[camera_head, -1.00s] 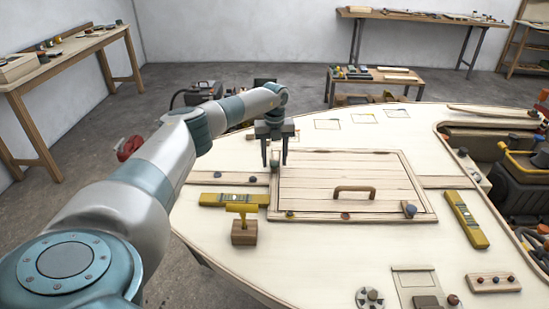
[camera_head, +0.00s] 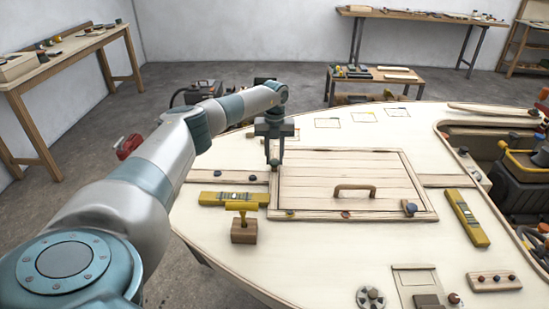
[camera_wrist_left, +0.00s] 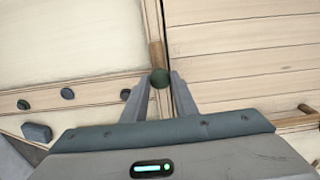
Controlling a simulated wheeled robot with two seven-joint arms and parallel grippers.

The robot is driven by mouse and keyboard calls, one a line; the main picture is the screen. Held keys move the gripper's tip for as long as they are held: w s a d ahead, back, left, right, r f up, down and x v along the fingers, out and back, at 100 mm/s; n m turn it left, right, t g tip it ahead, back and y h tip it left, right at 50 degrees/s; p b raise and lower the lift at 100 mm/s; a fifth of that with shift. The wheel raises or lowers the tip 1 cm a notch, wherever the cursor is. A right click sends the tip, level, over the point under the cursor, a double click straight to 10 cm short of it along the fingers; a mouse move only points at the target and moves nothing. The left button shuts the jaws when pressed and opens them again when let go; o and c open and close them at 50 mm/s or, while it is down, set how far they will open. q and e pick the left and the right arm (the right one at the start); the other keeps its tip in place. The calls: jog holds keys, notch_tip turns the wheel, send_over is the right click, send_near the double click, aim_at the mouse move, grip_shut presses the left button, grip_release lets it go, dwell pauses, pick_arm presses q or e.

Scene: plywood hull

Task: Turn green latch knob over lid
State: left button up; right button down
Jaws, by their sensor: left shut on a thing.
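The green latch knob (camera_head: 274,162) sits at the far left corner of the lid (camera_head: 310,184). My left gripper (camera_head: 274,158) points down over it and is shut on it. In the left wrist view the dark green knob (camera_wrist_left: 160,78) lies between the two fingertips (camera_wrist_left: 159,88). A wooden latch bar (camera_wrist_left: 152,30) runs away from the knob along the gap at the lid's edge. The lid lies flat in its frame, with a wooden handle (camera_head: 354,188). My right gripper is not in view.
A blue-black knob (camera_head: 409,208) is at the lid's near right corner. Another yellow level (camera_head: 466,217) lies to the right.

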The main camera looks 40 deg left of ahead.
pick_arm(q)
jog(key=m+b, duration=0.1)
jog(key=m, duration=0.5)
jog(key=shift+b, duration=0.3)
jog(key=m, duration=0.3)
jog(key=shift+m+b, duration=0.3)
jog(key=shift+b, duration=0.1)
jog(key=m+b, duration=0.1)
jog(key=m, duration=0.3)
jog(key=shift+m, duration=1.5)
jog(key=shift+r+m+b, duration=0.1)
jog(key=shift+m+b, duration=0.25)
jog(key=shift+m, duration=0.35)
jog(key=shift+w, duration=0.1)
jog(key=o, duration=1.1)
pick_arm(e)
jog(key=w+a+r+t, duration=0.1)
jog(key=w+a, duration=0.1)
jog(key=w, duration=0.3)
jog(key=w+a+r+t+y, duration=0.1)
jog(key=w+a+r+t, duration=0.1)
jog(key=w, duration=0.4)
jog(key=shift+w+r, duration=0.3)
